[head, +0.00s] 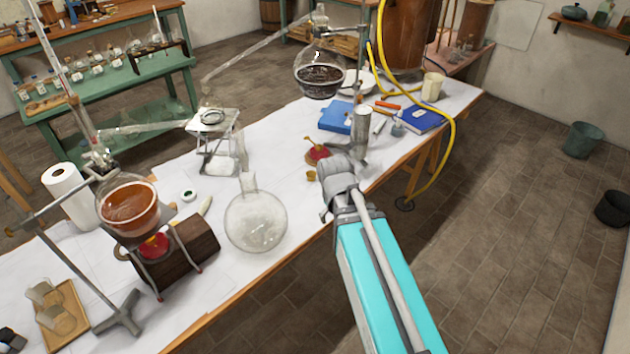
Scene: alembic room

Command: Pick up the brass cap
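A small brass-coloured piece (311,176), which looks like the brass cap, lies on the white-covered table near its front edge. It sits just in front of a small red burner (318,153) on a round brown base. My gripper (326,211) is a small dark shape at the end of my arm, below and right of the brass piece and apart from it in the picture. My grey wrist hides most of it, so its fingers cannot be made out.
A large round glass flask (256,222) stands left of the brass piece. A metal stand (362,140) rises just behind my wrist, holding a dark-filled flask (320,75). A yellow hose (452,140) loops off the table to the right. The floor at right is mostly clear.

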